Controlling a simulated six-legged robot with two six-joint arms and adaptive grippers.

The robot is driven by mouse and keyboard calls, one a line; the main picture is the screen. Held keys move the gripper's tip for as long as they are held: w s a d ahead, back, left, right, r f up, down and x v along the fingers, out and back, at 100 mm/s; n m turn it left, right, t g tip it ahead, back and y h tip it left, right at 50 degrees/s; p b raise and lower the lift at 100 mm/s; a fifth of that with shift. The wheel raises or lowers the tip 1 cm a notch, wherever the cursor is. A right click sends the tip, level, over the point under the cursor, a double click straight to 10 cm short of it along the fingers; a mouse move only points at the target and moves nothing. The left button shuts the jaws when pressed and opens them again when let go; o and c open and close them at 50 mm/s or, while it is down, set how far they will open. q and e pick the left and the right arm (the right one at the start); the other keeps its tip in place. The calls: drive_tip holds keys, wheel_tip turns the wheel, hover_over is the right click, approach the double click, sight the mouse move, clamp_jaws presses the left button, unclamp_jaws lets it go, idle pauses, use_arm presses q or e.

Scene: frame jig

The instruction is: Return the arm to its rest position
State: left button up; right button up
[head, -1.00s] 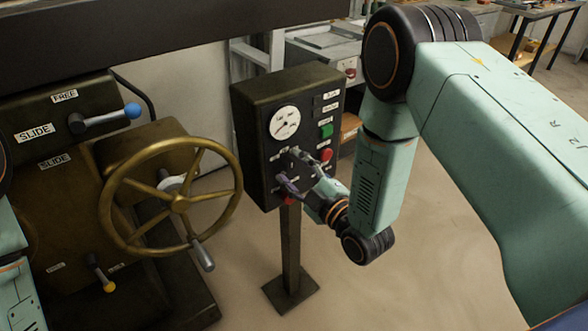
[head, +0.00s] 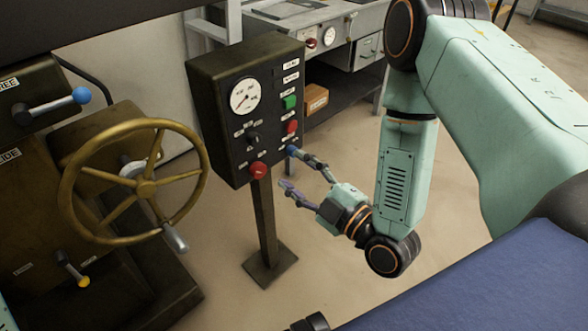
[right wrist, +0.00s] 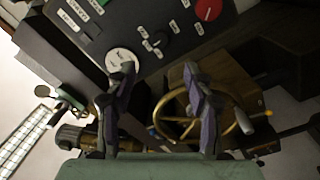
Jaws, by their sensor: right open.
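My right gripper (head: 289,169) is open and empty in the head view. It hangs in front of and to the right of the black control box (head: 215,130), low near its bottom edge, with floor showing between its fingers. In the right wrist view the two fingers (right wrist: 159,75) stand wide apart with nothing between them, and the box's dark panel (right wrist: 150,25) is beyond them. My left gripper is not in view.
The box has a dial gauge (head: 245,97), a green button (head: 290,102) and a red knob (head: 258,170), on a post (head: 265,225). A brass handwheel (head: 75,205) and blue-tipped lever (head: 81,96) are left. A grey bench (head: 352,30) stands behind. Floor right of the post is clear.

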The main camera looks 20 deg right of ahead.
idle(0.3)
drive_tip(key=s+f+m+g+h, duration=0.2)
drive_tip(key=s+f+m+g, duration=0.2)
drive_tip(key=f, duration=0.3)
drive_tip(key=s+f+m+g+h, duration=0.1)
drive_tip(key=s+f+m+g, duration=0.3)
drive_tip(key=f, duration=0.3)
drive_tip(key=s+d+f+m+g+h, duration=0.1)
drive_tip(key=s+f+m+g, duration=0.1)
drive_tip(key=s, duration=0.7)
drive_tip(key=s+d+f+m+g+h+p, duration=0.1)
drive_tip(key=s+f+m+g+h, duration=0.1)
drive_tip(key=s+m+g, duration=0.3)
drive_tip(key=s+g, duration=0.2)
drive_tip(key=s, duration=0.2)
drive_tip(key=shift+s+d+f, duration=0.3)
drive_tip(key=shift+s+f, duration=0.1)
